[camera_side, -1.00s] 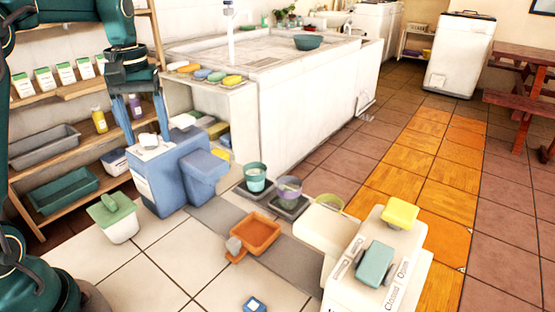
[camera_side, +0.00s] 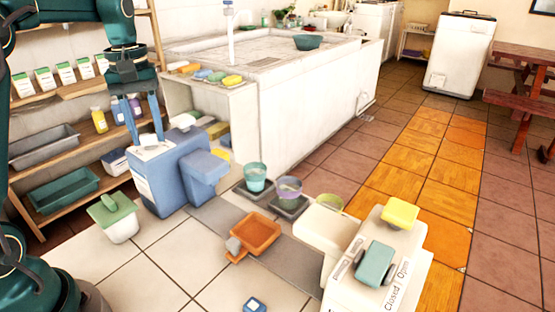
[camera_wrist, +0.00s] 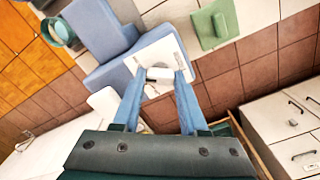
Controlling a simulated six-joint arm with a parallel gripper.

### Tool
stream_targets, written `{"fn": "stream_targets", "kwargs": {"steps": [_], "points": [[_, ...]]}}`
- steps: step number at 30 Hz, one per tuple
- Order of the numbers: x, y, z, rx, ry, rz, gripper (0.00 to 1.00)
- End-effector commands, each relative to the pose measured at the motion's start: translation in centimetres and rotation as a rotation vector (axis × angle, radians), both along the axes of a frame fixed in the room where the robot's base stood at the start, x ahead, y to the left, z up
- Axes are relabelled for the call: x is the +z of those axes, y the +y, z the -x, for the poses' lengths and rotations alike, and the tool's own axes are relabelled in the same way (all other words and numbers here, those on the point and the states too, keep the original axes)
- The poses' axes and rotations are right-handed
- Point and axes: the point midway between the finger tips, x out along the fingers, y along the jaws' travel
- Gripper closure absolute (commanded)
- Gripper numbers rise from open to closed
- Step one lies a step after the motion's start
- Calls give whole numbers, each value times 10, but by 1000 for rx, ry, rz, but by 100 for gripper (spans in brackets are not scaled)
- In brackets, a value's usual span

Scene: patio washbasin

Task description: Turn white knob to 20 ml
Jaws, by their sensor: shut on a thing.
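A blue dispenser (camera_side: 168,178) stands on the pale tiled floor at the left in the side view. A white plate on its top carries the white knob, which shows in the wrist view (camera_wrist: 160,74). My gripper (camera_wrist: 158,77) reaches down from above with its two blue fingers on either side of the knob, shut on it. In the side view, my gripper (camera_side: 146,138) mostly hides the knob. Any marks around the knob are too small to read, so its setting cannot be told.
A white bin with a green lid (camera_side: 114,216) stands left of the dispenser. An orange tray (camera_side: 255,232) and teal cup (camera_side: 255,177) are to the right. Shelves (camera_side: 60,150) stand behind.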

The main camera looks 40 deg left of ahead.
Motion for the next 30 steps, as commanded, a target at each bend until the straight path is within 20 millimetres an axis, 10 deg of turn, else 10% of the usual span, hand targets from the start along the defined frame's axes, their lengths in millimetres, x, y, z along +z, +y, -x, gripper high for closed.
{"fn": "stream_targets", "kwargs": {"steps": [30], "points": [[1,0,0,572,-3,-2,100]]}}
